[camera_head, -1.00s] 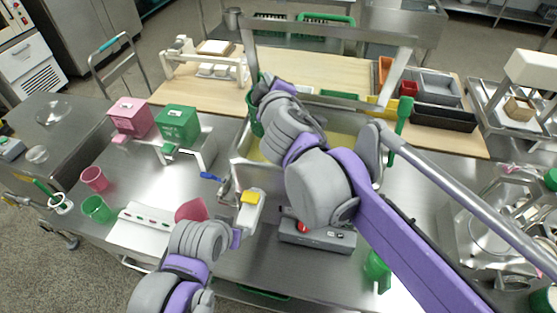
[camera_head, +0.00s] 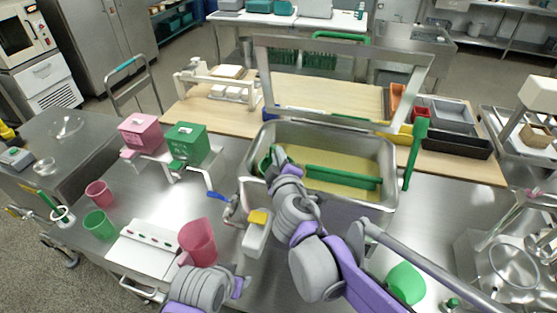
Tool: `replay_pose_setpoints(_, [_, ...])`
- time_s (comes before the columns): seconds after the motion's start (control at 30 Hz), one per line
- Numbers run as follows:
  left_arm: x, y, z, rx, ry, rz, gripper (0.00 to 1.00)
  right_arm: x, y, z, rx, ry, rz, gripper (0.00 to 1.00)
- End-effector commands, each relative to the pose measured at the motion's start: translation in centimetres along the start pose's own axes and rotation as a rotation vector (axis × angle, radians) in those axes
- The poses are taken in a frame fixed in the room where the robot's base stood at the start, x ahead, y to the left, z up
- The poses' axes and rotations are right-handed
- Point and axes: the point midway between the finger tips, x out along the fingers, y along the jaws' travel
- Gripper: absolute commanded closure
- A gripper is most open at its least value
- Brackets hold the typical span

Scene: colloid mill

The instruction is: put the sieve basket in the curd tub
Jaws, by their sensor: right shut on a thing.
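The curd tub (camera_head: 372,143) is a rectangular metal tub with yellowish contents, in the middle of the head view. My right gripper (camera_head: 276,160) appears at the tub's left end, shut on a small green piece that looks like the sieve basket (camera_head: 264,163). My wrist hides most of it. I cannot tell whether the basket is below the rim or above it. A green bar (camera_head: 342,178) lies across the tub's inside. My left gripper (camera_head: 240,285) is low in the view, near a pink jug (camera_head: 197,241); its jaws are not clear.
A metal frame (camera_head: 345,46) rises over the tub's back. A green paddle (camera_head: 414,152) stands at its right. Pink (camera_head: 140,133) and green (camera_head: 187,144) boxes stand left. A white device with a yellow top (camera_head: 256,234) is in front. The steel table between the cups and boxes is clear.

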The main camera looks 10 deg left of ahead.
Motion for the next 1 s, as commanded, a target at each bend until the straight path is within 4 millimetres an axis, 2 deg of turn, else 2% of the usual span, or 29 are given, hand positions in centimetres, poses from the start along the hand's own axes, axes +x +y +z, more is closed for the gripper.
replay_pose_setpoints(0.07, [0.1,0.0,0.2,0.000,-0.002,0.000,0.50,0.1,-0.6,0.4,0.000,0.000,-0.001,1.00])
replay_pose_setpoints(0.4, [0.1,0.0,0.2,0.000,-0.002,0.000,0.50,0.2,-0.8,0.5,0.000,0.000,0.000,1.00])
replay_pose_setpoints(0.43, [0.1,0.0,0.1,0.000,-0.001,0.000,0.50,0.2,-0.8,0.5,0.000,0.000,0.000,0.85])
replay_pose_setpoints(0.57, [0.1,0.0,0.1,0.000,-0.001,0.000,0.50,0.2,-0.8,0.5,0.000,0.000,0.000,0.61])
replay_pose_setpoints(0.87, [0.1,0.0,0.1,0.000,-0.001,0.000,0.50,0.1,-0.5,0.3,0.000,0.000,0.000,0.60])
replay_pose_setpoints(1.0, [0.0,0.0,0.0,0.000,0.000,0.000,0.50,-1.3,-0.5,0.3,0.000,0.001,0.000,0.60])
